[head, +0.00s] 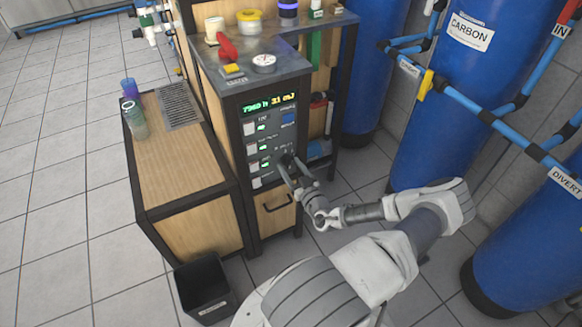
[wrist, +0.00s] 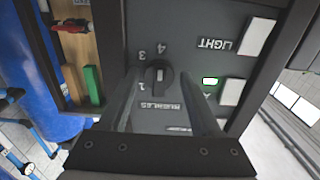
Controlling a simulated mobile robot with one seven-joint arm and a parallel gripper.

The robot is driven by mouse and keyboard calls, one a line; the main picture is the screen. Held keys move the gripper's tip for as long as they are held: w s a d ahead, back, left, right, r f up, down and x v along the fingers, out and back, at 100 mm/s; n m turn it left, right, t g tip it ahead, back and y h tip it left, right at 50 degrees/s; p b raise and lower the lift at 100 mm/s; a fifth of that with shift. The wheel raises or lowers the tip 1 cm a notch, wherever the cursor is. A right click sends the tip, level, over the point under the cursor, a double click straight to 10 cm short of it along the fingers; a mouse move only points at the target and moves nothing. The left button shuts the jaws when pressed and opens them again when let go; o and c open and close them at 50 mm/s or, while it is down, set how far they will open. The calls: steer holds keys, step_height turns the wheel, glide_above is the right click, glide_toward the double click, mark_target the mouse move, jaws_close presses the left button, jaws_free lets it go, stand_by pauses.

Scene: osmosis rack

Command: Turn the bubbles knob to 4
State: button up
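The bubbles knob (wrist: 157,76) is a dark round knob with a pale pointer mark, on the dark control panel (wrist: 190,60). Its label and the numerals 1, 3 and 4 show around it in the wrist view, turned over. The pale mark lies on the side toward the 4, but I cannot read its exact setting. My gripper (wrist: 162,88) is open, its two fingers on either side of the knob; contact cannot be told. In the head view my gripper (head: 288,164) is at the panel's lower right and hides the knob.
White buttons, including a light button (wrist: 259,36), sit beside the knob. A wooden bench (head: 172,160) stands left, a black bin (head: 203,287) in front, and blue tanks (head: 440,120) right.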

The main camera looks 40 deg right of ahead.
steer(key=p+v, duration=0.2)
steer(key=v, duration=1.5)
steer(key=shift+s, duration=0.2)
steer(key=shift+r, duration=0.1)
